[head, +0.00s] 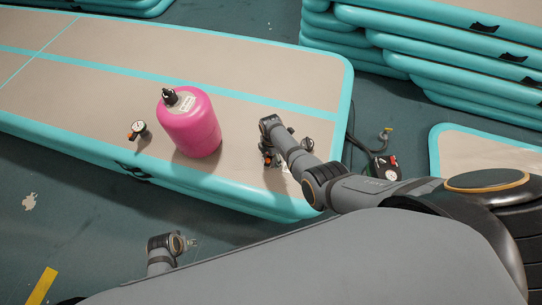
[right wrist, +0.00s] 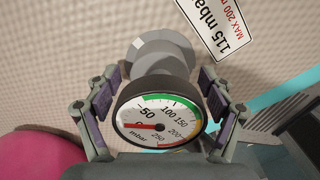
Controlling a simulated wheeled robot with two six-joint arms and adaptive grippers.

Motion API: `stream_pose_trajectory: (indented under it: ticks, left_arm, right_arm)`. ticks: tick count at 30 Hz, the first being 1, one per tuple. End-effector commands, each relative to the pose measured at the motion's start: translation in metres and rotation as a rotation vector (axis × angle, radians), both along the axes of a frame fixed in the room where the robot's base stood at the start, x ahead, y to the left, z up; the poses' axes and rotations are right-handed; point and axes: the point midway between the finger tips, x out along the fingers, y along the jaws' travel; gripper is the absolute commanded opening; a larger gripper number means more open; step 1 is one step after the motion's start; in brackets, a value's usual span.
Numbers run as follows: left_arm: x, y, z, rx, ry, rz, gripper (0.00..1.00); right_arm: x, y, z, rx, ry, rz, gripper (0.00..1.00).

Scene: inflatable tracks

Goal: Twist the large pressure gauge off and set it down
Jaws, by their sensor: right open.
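A round pressure gauge (right wrist: 158,122) with a black rim and a white, green and yellow dial fills the middle of the right wrist view. It is joined to a grey round fitting (right wrist: 163,50) on the beige track surface. My right gripper (right wrist: 157,98) is open, with one finger on each side of the gauge; gaps show beside the rim. In the head view my right gripper (head: 270,157) is low over the track's near right end and mostly hides this gauge.
A pink canister (head: 189,128) with a black cap stands on the inflatable track (head: 240,80). Another gauge (head: 139,129) is left of it. A black pump device (head: 384,167) with a hose lies on the floor at right. Stacked teal mats (head: 440,60) are behind.

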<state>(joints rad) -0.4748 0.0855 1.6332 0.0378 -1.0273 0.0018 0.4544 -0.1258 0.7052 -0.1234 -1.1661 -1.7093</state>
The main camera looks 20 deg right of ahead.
Motion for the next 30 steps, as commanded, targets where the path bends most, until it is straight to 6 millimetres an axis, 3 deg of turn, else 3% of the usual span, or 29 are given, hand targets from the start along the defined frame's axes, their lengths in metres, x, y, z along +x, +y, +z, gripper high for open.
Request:
stream_pose_trajectory:
  ticks: [8, 21, 30]
  left_arm:
    - [0.0, 0.0, 0.0, 0.0, 0.0, 0.0, 0.4]
    - [0.0, 0.0, 0.0, 0.0, 0.0, 0.0, 0.4]
    - [0.0, 0.0, 0.0, 0.0, 0.0, 0.0, 0.4]
  right_arm:
    - [0.001, 0.001, 0.018, 0.001, -0.004, -0.001, 0.82]
    - [0.001, 0.0, 0.107, 0.001, -0.003, 0.0, 0.82]
    - [0.0, 0.0, 0.12, 0.0, 0.0, 0.0, 0.82]
